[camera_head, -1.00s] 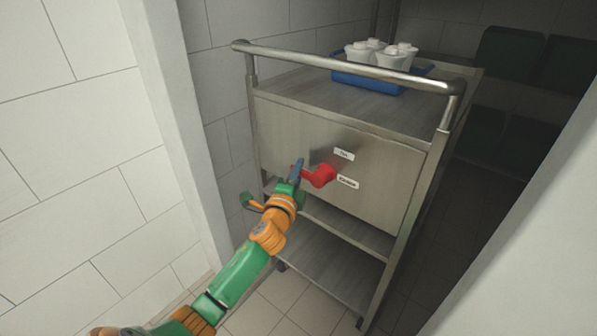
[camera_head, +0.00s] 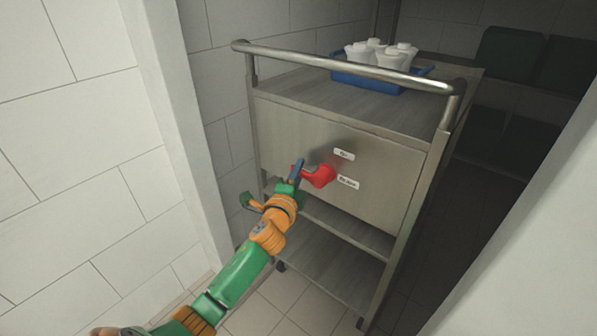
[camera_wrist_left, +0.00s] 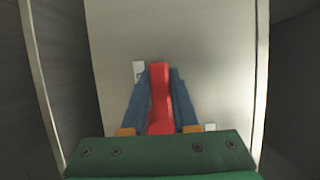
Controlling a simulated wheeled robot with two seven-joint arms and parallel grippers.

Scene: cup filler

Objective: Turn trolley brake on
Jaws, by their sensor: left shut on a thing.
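The trolley (camera_head: 270,120) is a grey metal cart with a push rail and a lower shelf. A red brake handle (camera_head: 320,176) sticks out of its front panel, between an upper white label (camera_head: 344,154) and a lower one (camera_head: 347,183); the print is too small to read surely. My left gripper (camera_head: 298,172) is at the handle. In the left wrist view the blue fingers lie on both sides of the red handle (camera_wrist_left: 160,95) and are shut on it. The fingers hide part of the handle in the head view. My right gripper is not in view.
A blue tray (camera_head: 372,84) with several white lidded cups (camera_head: 391,58) stands on the trolley top. A white wall and door edge (camera_head: 165,110) are close on the left. A pale panel (camera_head: 540,235) is at the right. Dark green crates (camera_head: 508,52) stand behind.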

